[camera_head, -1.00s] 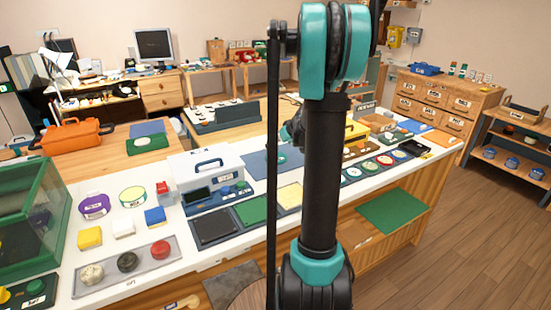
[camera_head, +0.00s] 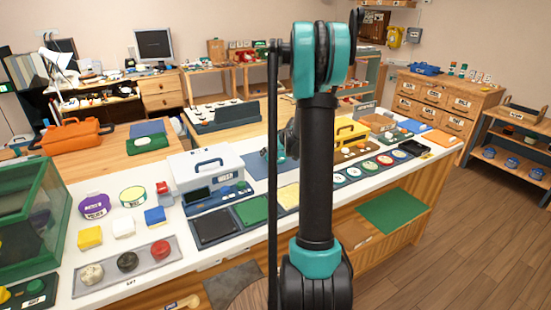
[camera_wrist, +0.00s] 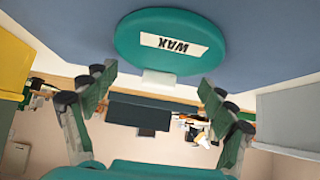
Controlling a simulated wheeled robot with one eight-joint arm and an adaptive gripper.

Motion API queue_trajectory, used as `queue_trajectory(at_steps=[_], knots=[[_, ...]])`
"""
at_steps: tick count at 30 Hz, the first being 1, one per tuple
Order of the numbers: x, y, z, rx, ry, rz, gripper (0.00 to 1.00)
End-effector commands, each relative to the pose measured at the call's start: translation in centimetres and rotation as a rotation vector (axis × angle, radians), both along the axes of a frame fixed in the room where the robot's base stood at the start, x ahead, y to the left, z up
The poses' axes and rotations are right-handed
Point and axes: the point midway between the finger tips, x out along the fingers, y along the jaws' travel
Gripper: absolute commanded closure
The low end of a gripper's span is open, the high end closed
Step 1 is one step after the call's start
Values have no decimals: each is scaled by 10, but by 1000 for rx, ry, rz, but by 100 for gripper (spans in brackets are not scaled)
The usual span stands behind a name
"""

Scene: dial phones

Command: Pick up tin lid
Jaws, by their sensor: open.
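A round teal tin lid (camera_wrist: 170,35) with a white "WAX" label, upside down in the picture, fills the top middle of the wrist view. It is against a blue mat (camera_wrist: 75,25). A small pale block (camera_wrist: 163,78) shows at its lower edge. My gripper (camera_wrist: 157,80) is open, its two fingers apart at left and right, below the lid in the picture. I see nothing held between them. In the head view my arm hides most of the gripper and the lid, above the blue mat (camera_head: 258,165) on the white counter.
A white case (camera_head: 207,165) stands left of the mat, and a yellow box (camera_head: 352,131) stands to its right, beyond my arm. A row of round discs (camera_head: 370,167) lies along the counter's front. Dark, green and yellow pads lie at the front left.

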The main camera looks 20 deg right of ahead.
Motion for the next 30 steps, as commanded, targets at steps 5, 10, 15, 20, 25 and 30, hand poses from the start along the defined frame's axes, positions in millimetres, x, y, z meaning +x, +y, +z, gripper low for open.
queue_trajectory(at_steps=[5,10,15,20,25,30], knots=[[0,0,0,0,0,0,28],[0,0,0,0,0,0,50],[0,0,0,0,1,0,71],[0,0,0,0,1,0,90],[0,0,0,0,1,0,96],[0,0,2,0,1,0,96]])
